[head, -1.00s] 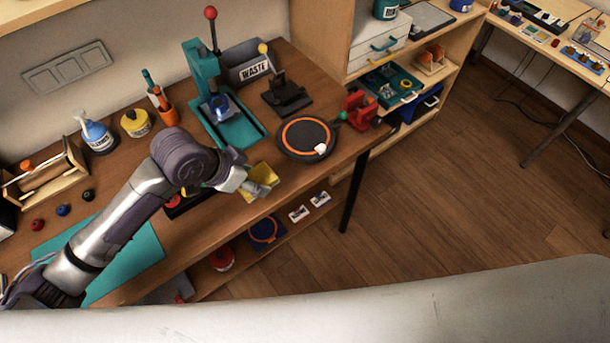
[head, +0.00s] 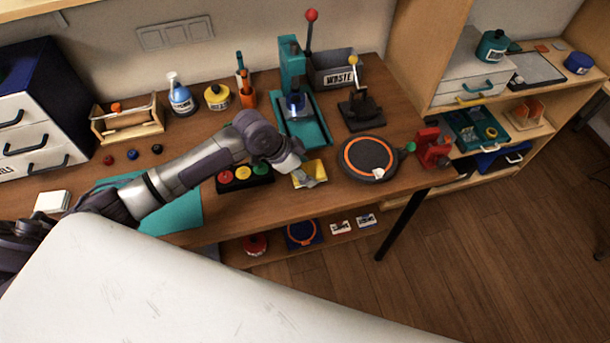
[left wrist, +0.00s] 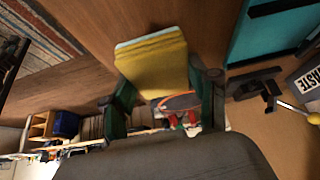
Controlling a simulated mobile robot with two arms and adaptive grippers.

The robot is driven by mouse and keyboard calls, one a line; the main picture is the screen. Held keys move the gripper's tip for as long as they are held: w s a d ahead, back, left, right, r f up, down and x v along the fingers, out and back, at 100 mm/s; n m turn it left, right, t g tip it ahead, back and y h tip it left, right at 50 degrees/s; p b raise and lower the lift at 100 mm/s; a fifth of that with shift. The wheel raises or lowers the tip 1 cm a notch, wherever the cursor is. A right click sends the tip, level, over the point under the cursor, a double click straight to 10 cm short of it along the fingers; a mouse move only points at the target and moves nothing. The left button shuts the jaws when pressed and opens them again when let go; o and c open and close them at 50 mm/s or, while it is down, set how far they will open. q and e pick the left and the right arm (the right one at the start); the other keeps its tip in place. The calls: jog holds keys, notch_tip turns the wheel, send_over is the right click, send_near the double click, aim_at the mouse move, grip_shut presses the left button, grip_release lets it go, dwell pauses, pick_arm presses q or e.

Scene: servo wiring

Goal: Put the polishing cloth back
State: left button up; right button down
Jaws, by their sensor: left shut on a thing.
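The yellow polishing cloth (head: 309,170) shows near the front edge of the workbench, between a box with coloured buttons and a round black pad. My left gripper (head: 308,179) is shut on it and partly covers it. In the left wrist view the folded cloth (left wrist: 155,62), with a pale edge, sticks out between the two fingers of my left gripper (left wrist: 166,98). I cannot tell whether the cloth touches the bench top. My right gripper is not in view.
The button box (head: 231,184) is left of the cloth, and the orange-ringed pad (head: 368,158) right of it. Behind are a teal press (head: 293,70), a black stand (head: 361,115) and a waste bin (head: 334,70). A red vise (head: 433,149) stands at the right end.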

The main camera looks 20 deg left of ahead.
pick_arm(q)
notch_tip(320, 180, down, 3)
jog(key=shift+f+p, duration=0.2)
jog(key=shift+p, duration=0.35)
jog(key=shift+f, duration=0.35)
jog(key=shift+f, duration=0.1)
jog(key=o, duration=1.1)
jog(key=shift+a+r, duration=0.1)
jog(key=shift+r, duration=0.15)
jog(key=b+v, duration=0.1)
jog(key=v, duration=1)
jog(key=shift+a+r+b, duration=0.2)
jog(key=shift+r+b, duration=0.15)
jog(key=shift+b, duration=0.05)
